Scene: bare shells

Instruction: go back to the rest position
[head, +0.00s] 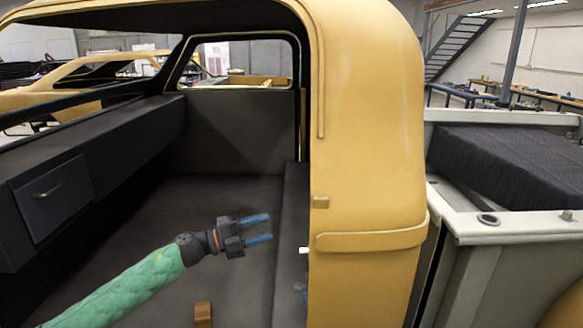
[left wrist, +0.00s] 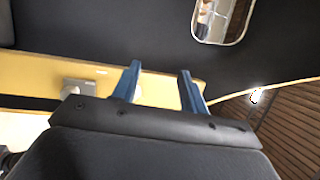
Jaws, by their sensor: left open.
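My left gripper (head: 258,229) shows in the head view inside the door opening of a yellow vehicle cab, on the end of my green-sleeved arm. Its two blue fingers point right and stand apart, with nothing between them. In the left wrist view the same gripper (left wrist: 158,85) has its blue fingers spread and empty, with a yellow strip and dark panels behind them. My right gripper is not in either view.
The yellow cab pillar (head: 370,130) stands just right of my left gripper. A dark dashboard with a drawer (head: 50,195) is at the left. A pale truck bed (head: 520,228) with a dark ribbed block (head: 510,165) lies at the right. The cab floor around the gripper looks mostly clear.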

